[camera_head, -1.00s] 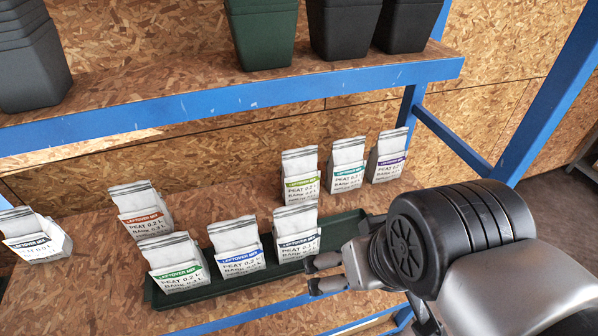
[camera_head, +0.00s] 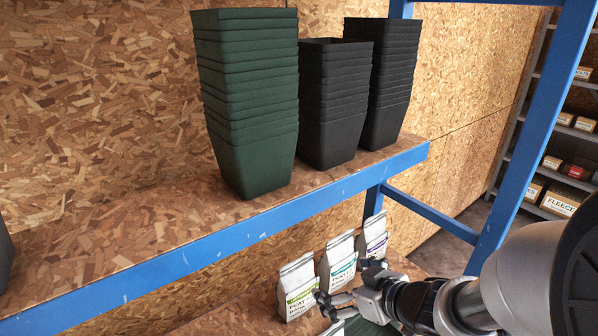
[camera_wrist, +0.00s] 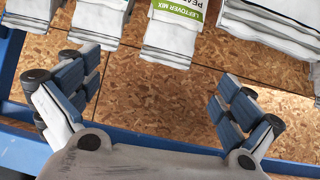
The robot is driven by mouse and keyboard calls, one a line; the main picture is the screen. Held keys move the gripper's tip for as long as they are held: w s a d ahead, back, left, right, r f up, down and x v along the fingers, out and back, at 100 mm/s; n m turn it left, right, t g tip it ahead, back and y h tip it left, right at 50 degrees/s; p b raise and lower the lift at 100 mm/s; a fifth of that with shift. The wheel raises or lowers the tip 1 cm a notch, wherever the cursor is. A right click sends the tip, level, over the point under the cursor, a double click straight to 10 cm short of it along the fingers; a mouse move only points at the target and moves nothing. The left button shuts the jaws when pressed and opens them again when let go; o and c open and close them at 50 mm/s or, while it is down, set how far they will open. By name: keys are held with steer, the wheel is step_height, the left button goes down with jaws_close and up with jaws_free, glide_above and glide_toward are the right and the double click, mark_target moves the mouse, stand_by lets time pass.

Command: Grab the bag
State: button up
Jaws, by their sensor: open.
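Several white bags with coloured label bands stand on the lower shelf. In the head view, a green-banded bag (camera_head: 297,288), a teal-banded bag (camera_head: 337,262) and a purple-banded bag (camera_head: 373,236) stand upright in a row. My gripper (camera_head: 348,284) is open, in front of this row, and partly covers the lower parts of the teal and purple bags. In the wrist view my gripper (camera_wrist: 155,103) has its fingers wide apart with bare board between them.
The upper shelf's blue front beam (camera_head: 240,228) runs above the bags. It carries stacks of green pots (camera_head: 250,100) and black pots (camera_head: 335,100). A blue post (camera_head: 530,130) stands at the right. In the wrist view, another white bag (camera_wrist: 265,38) is close to the right finger.

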steer(key=p, duration=0.3)
glide_toward(301, 274)
steer(key=shift+y, duration=0.3)
steer(key=x, duration=0.4)
steer(key=shift+w+f, duration=0.25)
steer(key=shift+f, duration=0.15)
steer(key=shift+b+x, duration=0.8)
steer(key=shift+x, duration=2.3)
steer(key=shift+r, duration=0.1)
steer(key=c, duration=1.1)
